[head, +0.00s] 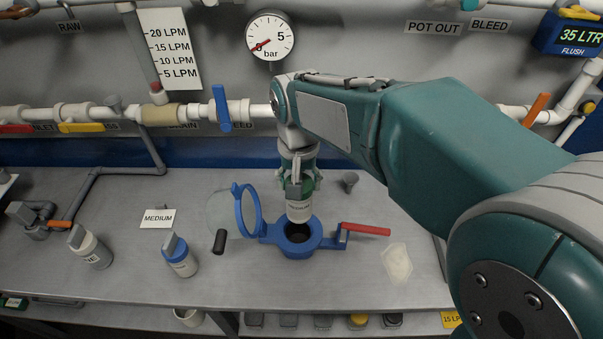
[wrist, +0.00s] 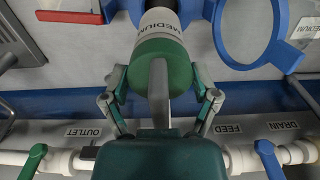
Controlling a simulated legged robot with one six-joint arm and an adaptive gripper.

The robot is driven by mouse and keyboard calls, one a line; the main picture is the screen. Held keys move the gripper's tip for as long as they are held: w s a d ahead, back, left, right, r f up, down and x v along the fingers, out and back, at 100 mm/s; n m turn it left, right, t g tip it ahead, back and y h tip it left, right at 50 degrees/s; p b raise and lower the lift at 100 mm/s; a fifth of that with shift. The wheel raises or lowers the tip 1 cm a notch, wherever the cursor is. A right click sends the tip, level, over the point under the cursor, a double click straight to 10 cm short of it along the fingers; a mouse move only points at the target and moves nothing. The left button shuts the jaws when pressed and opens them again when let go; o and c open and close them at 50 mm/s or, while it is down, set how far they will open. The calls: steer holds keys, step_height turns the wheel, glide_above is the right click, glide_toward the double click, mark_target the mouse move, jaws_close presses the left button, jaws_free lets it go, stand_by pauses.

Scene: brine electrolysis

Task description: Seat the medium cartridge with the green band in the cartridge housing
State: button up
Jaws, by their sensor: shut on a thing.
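The medium cartridge (head: 299,205) has a white body with a green band and a grey top handle. My gripper (head: 298,172) is shut on it and holds it upright above the blue cartridge housing (head: 271,236). The cartridge's lower end is over or just at the dark round opening; whether it has entered cannot be told. In the wrist view the cartridge (wrist: 160,27) reads MEDIUM, with the gripper fingers (wrist: 160,100) on either side of its green top. The housing (wrist: 207,10) is partly hidden behind it. The housing's blue ring lid (head: 250,211) stands open at the left.
A red-handled lever (head: 365,229) sticks out right of the housing. A blue-capped cartridge (head: 180,257) and a grey-capped cartridge (head: 91,249) stand at the left. A MEDIUM card (head: 158,218) lies on the bench (head: 130,275). White pipes (head: 195,113) run along the back wall.

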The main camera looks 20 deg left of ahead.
mark_target(298, 217)
steer(key=shift+s+a, duration=0.1)
steer(key=shift+a, duration=0.1)
steer(key=shift+a+f, duration=0.1)
steer(key=shift+f, duration=2.75)
steer(key=shift+f, duration=3)
stand_by(1.9)
